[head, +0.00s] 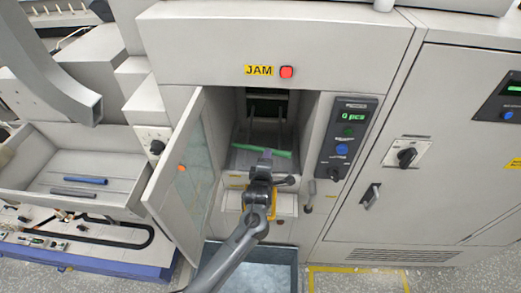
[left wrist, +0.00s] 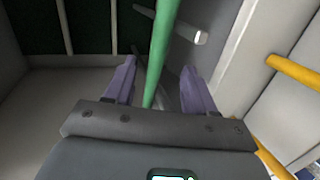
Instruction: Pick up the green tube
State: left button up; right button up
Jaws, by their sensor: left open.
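The green tube (head: 283,154) lies across the inside of the open machine compartment, tilted slightly down to the right in the head view. In the left wrist view the green tube (left wrist: 163,45) runs from the top edge down between the two purple fingers of my left gripper (left wrist: 158,85). The fingers are open, with a visible gap on both sides of the tube. The tube's lower end in this view is hidden behind the gripper body. My right gripper is not in view.
The compartment door (head: 180,165) stands open at the left. A control panel (head: 346,138) is on the right. A red light (head: 287,72) sits beside the JAM label. A tray (head: 125,170) at the left holds a blue tube (head: 84,181) and a dark tube (head: 73,193). A yellow bar (left wrist: 293,72) is close on the right.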

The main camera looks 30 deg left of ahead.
aim_at(261, 150)
pick_arm(q)
jog(key=shift+p+x, duration=0.4)
jog(key=shift+x, duration=2)
jog(key=shift+r, duration=0.1)
grip_shut()
